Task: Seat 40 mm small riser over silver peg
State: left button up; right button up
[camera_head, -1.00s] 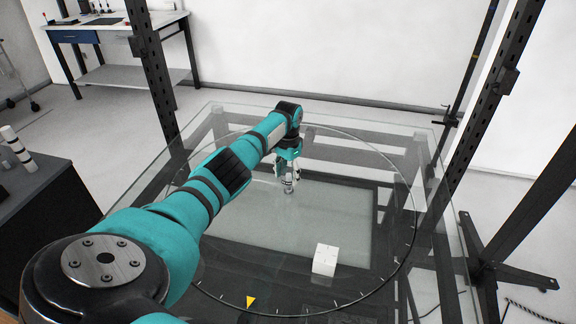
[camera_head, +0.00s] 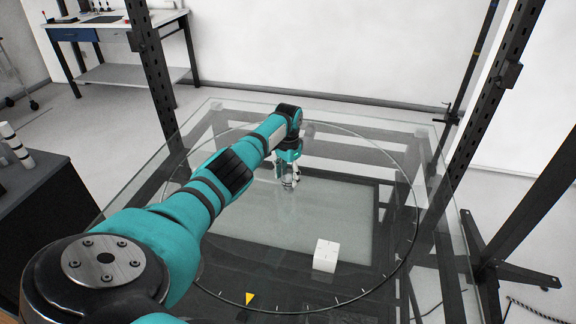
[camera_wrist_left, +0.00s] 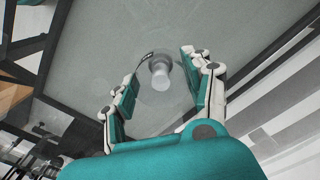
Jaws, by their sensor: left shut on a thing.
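My left gripper (camera_head: 288,184) is low over the glass turntable (camera_head: 235,230), near its middle. In the left wrist view its two fingers (camera_wrist_left: 158,84) are apart, one on each side of a clear round piece, which I take for the small riser (camera_wrist_left: 150,101). The gripper is shut on it. The silver peg (camera_wrist_left: 160,74) shows within the riser's round outline. I cannot tell how far down the riser is on the peg, or whether it touches the glass. The riser is see-through and hard to make out in the head view. My right gripper is in no view.
A yellow triangle marker (camera_head: 250,299) lies near the front rim. Dark upright posts (camera_head: 153,75) stand around the table. The glass around the gripper is otherwise clear.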

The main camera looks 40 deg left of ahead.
aim_at(288, 175)
pick_arm(q)
jog(key=shift+f, duration=0.25)
jog(key=o, duration=1.3)
notch_tip(288, 175, up, 12)
jog(key=shift+f, duration=0.1)
